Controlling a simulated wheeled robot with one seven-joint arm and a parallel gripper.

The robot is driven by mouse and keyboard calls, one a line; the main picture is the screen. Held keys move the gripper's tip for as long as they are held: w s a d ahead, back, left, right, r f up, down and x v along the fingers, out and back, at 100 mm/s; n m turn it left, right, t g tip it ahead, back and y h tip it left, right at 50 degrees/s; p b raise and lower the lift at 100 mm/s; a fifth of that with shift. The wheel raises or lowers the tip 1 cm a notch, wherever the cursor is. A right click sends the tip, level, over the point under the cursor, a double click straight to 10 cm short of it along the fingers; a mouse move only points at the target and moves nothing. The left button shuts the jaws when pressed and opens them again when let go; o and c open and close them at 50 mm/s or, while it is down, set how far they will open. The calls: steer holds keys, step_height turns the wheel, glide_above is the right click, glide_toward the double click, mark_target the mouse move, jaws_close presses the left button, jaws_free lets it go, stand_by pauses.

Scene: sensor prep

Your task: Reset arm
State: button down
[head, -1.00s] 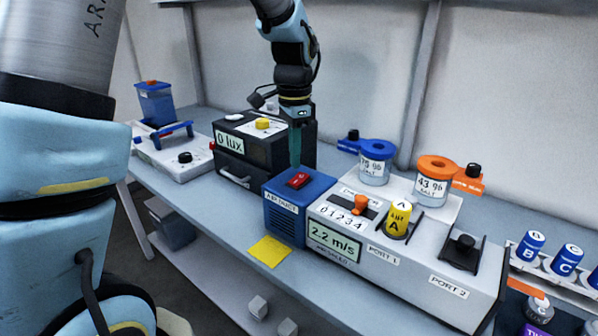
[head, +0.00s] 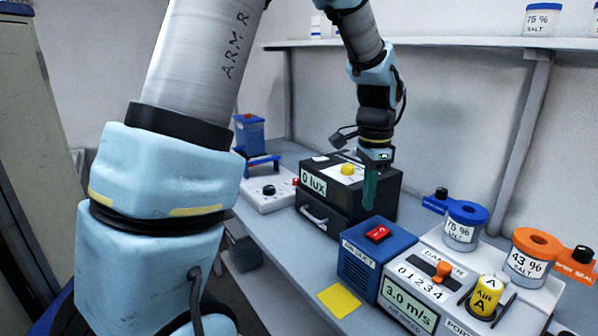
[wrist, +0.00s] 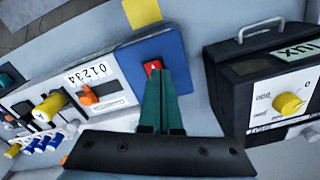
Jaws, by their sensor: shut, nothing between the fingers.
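My gripper (head: 370,188) hangs pointing down in the head view, its green fingers closed together with nothing between them. It is behind and slightly left of the red switch (head: 378,234) on top of the blue air duct box (head: 372,262), in front of the black lux box (head: 385,192). In the wrist view the closed fingers (wrist: 161,85) reach toward the red switch (wrist: 153,66), their tips overlapping its lower edge in the picture. I cannot tell for sure whether they touch it. The display (head: 408,305) beside the box reads 3.0 m/s.
A white unit with an orange slider (head: 443,268) and yellow AIR cap (head: 486,294) stands right of the blue box. Blue-lidded (head: 462,222) and orange-lidded (head: 536,250) salt jars stand behind. A yellow note (head: 339,300) lies in front. A shelf (head: 440,44) runs along the wall above.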

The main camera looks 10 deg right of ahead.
steer(key=s+a+f+n, duration=0.2)
steer(key=a+n, duration=0.6)
steer(key=a, duration=0.6)
steer(key=s+a+f+n+t+b, duration=0.1)
steer(key=a+n, duration=0.6)
steer(key=a, duration=0.7)
steer(key=shift+s+f+n+b, duration=0.3)
steer(key=shift+s+f+n, duration=0.1)
steer(key=shift+s+f, duration=0.5)
steer(key=shift+d, duration=0.15)
